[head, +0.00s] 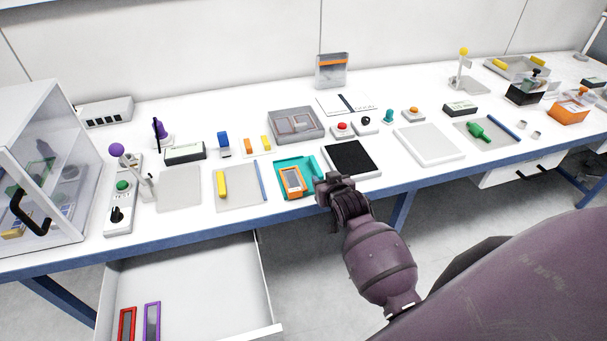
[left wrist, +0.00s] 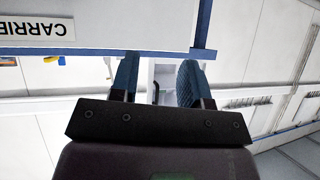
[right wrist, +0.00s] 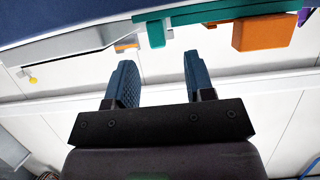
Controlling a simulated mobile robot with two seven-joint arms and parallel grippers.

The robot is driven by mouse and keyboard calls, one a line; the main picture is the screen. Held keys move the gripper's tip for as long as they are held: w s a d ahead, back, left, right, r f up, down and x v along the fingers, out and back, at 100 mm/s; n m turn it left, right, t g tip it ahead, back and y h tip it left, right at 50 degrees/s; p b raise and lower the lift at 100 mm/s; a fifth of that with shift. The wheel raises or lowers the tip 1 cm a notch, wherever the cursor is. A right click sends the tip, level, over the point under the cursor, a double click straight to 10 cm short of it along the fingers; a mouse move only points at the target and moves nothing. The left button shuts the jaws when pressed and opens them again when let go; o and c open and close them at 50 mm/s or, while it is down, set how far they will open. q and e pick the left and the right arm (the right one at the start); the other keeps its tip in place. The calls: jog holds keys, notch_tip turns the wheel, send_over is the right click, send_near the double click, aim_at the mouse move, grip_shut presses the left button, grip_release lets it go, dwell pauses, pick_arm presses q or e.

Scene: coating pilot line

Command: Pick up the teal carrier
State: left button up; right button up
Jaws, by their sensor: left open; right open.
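The teal carrier (head: 290,162) lies flat near the front edge of the white bench in the head view. An orange frame (head: 282,182) lies over its front left part and hides some of it. My right gripper (head: 332,183) is just right of the carrier at the bench edge, open and empty. In the right wrist view, the teal edge (right wrist: 190,19) and an orange block-like end (right wrist: 264,33) show beyond the open fingers (right wrist: 155,75), apart from them. My left gripper (left wrist: 158,78) is open and empty in the left wrist view; the head view does not show it.
A black pad (head: 350,158) lies right of the carrier. A grey mat (head: 240,193) with a yellow bar (head: 221,184) lies left of it. The open drawer (head: 205,290) below holds red (head: 127,324) and purple (head: 152,321) frames. A clear lidded box (head: 296,124) stands behind.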

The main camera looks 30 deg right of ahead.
aim_at(319, 172)
jog(key=shift+r+x, duration=0.2)
jog(key=shift+x, duration=2.65)
grip_shut()
